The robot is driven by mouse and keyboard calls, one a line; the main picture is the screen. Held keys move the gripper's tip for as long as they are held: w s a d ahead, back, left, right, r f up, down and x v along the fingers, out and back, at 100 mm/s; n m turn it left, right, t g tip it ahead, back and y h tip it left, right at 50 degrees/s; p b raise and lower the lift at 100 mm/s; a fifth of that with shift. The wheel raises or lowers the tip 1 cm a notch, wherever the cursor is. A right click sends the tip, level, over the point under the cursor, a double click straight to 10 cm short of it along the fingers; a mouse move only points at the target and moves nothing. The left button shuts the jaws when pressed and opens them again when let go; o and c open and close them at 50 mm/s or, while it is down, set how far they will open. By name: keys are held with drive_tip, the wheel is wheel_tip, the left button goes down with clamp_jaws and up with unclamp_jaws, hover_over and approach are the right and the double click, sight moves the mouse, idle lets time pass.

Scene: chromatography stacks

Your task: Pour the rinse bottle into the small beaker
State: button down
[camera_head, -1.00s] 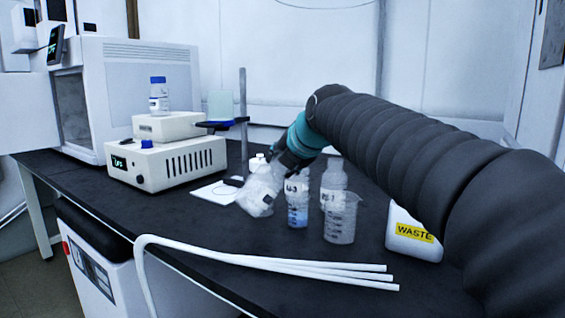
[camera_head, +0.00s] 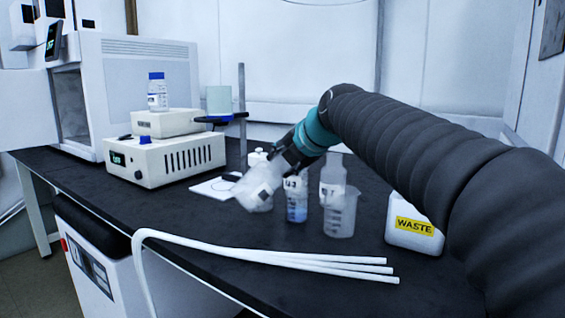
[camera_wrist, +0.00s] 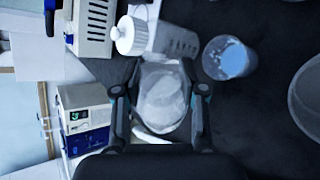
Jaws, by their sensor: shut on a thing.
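My gripper (camera_head: 282,162) is shut on a clear, whitish container (camera_head: 258,187), probably the rinse bottle. It is held tilted, its far end pointing down and left, left of the blue-liquid vessel. In the wrist view the container (camera_wrist: 162,98) sits between both fingers (camera_wrist: 160,95); its contents are unclear. A small labelled vessel with blue liquid (camera_head: 297,208) stands to its right, also in the wrist view (camera_wrist: 230,60). A clear graduated beaker (camera_head: 341,218) stands further right, apart from the held container. Which is the small beaker I cannot tell.
A labelled bottle (camera_head: 333,178) stands behind the clear beaker. A white-capped bottle (camera_wrist: 150,38) stands near the held container. A WASTE container (camera_head: 413,228) is at the right. White tubes (camera_head: 290,258) lie along the front. White instruments (camera_head: 165,157) stand at the left.

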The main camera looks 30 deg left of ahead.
drive_tip(key=shift+f, duration=0.1)
idle(0.5)
drive_tip(key=shift+w+m+g+y+b, duration=0.1)
drive_tip(key=shift+m+g+y+b, duration=0.2)
drive_tip(key=shift+m+g, duration=0.1)
drive_tip(key=shift+d, duration=0.1)
drive_tip(key=shift+w+m+g+y+b, duration=0.1)
drive_tip(key=shift+m+g+y+b, duration=0.2)
drive_tip(key=shift+y+b, duration=0.1)
drive_tip(key=shift+f+b, duration=0.1)
drive_tip(key=shift+b, duration=0.2)
drive_tip(key=shift+w+d+m+g+y+b, duration=0.2)
drive_tip(key=shift+m+g+y+b, duration=0.55)
drive_tip(key=shift+m+b, duration=0.2)
idle(0.6)
idle(0.5)
